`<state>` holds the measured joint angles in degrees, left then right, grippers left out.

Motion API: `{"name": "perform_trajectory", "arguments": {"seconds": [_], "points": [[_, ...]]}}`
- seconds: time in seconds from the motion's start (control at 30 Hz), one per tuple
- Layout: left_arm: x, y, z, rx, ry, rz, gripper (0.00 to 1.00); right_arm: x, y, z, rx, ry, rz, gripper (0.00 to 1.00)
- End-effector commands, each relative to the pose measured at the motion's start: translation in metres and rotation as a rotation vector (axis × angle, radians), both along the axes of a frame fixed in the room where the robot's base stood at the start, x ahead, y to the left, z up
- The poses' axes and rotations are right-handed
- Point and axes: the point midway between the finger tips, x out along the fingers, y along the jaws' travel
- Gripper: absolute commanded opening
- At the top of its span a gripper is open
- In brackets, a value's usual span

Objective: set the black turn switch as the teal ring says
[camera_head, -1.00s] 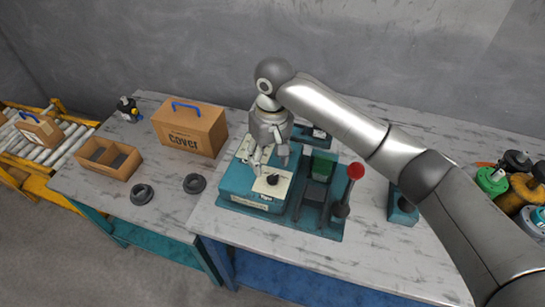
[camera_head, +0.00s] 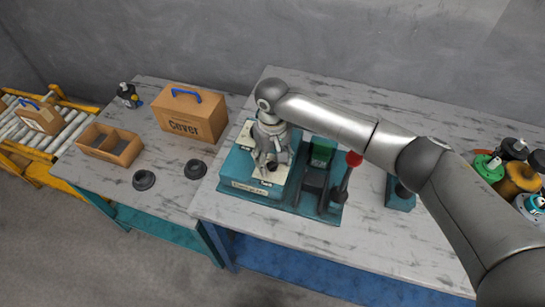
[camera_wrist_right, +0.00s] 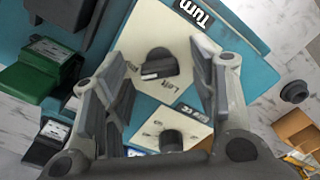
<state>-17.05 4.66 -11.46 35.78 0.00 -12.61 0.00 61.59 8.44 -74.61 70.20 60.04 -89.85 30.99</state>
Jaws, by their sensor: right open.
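The black turn switch (camera_wrist_right: 158,64) sits on a cream plate (camera_wrist_right: 140,40) marked "Left" on the teal box (camera_head: 240,170). A "Turn" label (camera_wrist_right: 197,11) lies beside it. My right gripper (camera_head: 268,167) points down over this plate and hides most of the switch in the head view. In the right wrist view my right gripper (camera_wrist_right: 160,62) is open, one finger on each side of the switch; I cannot tell whether either touches it. A second cream plate carries another black knob (camera_wrist_right: 172,140). I cannot make out a teal ring. My left gripper is out of view.
Right of the box stand a green block (camera_head: 322,153) and a lever with a red ball (camera_head: 354,158). A "Cover" box (camera_head: 192,116), an open wooden tray (camera_head: 128,155) and black rings (camera_head: 144,180) are on the left table. A small teal block (camera_head: 400,194) stands farther right.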

Motion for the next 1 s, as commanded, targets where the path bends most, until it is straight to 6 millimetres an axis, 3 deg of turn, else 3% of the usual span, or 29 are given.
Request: {"name": "perform_trajectory", "arguments": {"seconds": [0.27,0.63,1.0], "points": [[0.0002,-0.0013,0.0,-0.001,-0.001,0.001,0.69,-0.0001,0.0003,-0.0022,0.0,-0.001,0.001,0.54],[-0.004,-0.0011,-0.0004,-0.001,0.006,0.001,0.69,-0.0002,0.0001,-0.0018,0.0,0.0,0.001,0.08],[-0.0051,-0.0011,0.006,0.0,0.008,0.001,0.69,-0.0007,0.0004,-0.0004,0.001,0.002,0.068,0.08]]}}
